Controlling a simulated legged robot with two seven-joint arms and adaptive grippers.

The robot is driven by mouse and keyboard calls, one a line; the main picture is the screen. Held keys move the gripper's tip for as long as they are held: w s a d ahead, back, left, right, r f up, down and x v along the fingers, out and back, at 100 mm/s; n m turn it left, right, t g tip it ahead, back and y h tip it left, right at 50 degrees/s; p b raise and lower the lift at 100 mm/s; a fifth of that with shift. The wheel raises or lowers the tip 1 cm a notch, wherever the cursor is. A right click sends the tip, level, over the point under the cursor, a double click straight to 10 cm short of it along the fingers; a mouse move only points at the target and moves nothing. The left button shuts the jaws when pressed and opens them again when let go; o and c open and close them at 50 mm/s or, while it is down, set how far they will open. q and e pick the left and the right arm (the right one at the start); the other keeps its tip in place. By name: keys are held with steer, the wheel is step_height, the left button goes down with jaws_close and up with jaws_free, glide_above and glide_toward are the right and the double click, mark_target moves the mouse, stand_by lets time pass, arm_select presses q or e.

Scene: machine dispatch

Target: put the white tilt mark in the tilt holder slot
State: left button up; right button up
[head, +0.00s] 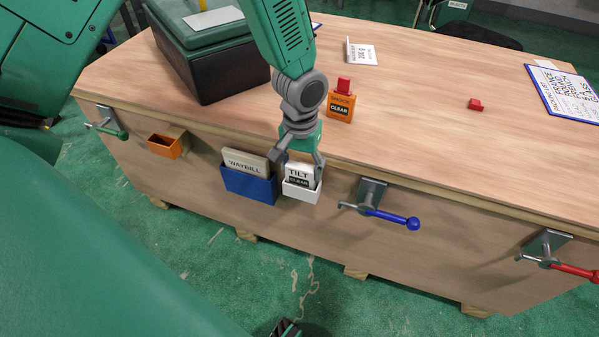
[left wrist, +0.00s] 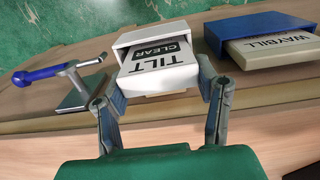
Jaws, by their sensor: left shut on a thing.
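The white tilt mark (head: 299,169), labelled TILT and CLEAR, is in the mouth of the white tilt holder (head: 301,192) on the crate's front side. Its lower part is hidden inside the holder, and its upper part sticks out. My left gripper (head: 296,163) comes down from above and is shut on the mark, one finger at each side. In the left wrist view the fingers (left wrist: 162,90) flank the mark (left wrist: 158,68), which lies partly within the white holder (left wrist: 150,36). How deep it sits is hidden.
A blue holder (head: 249,187) with a waybill (head: 247,163) is close beside the white holder on the left. A blue-handled clamp (head: 385,212) is to its right. An orange mark (head: 341,104) stands on the crate top above, near a black box (head: 210,72).

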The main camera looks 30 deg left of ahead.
mark_target(304, 165)
arm_select(q)
steer(key=shift+s+f, duration=0.1)
steer(key=shift+f, duration=0.7)
steer(key=shift+d+r, duration=0.15)
steer(key=shift+d, duration=0.3)
steer(key=o, duration=1.2)
steer(key=shift+a, duration=0.4)
steer(key=r+p, duration=0.1)
steer(key=r, duration=0.2)
steer(key=r+p, duration=0.1)
steer(key=r, duration=0.3)
steer(key=r+p, duration=0.1)
steer(key=r, duration=0.2)
steer(key=shift+d+r+p, duration=0.3)
steer(key=shift+r+p, duration=0.05)
steer(key=shift+r, duration=0.05)
steer(key=shift+a+r, duration=0.3)
steer(key=shift+r, duration=0.25)
steer(key=s+d+f+m, duration=0.1)
steer(key=s+d+f, duration=0.1)
steer(key=s+f, duration=1.1)
steer(key=s+a+f+m, duration=0.2)
steer(key=s+f, duration=0.4)
steer(key=s, duration=0.4)
steer(key=shift+s+a+t, duration=0.15)
steer(key=shift+a+t, duration=0.15)
arm_select(e)
steer(key=r, duration=0.3)
steer(key=shift+d+r, duration=0.15)
steer(key=shift+d, duration=0.25)
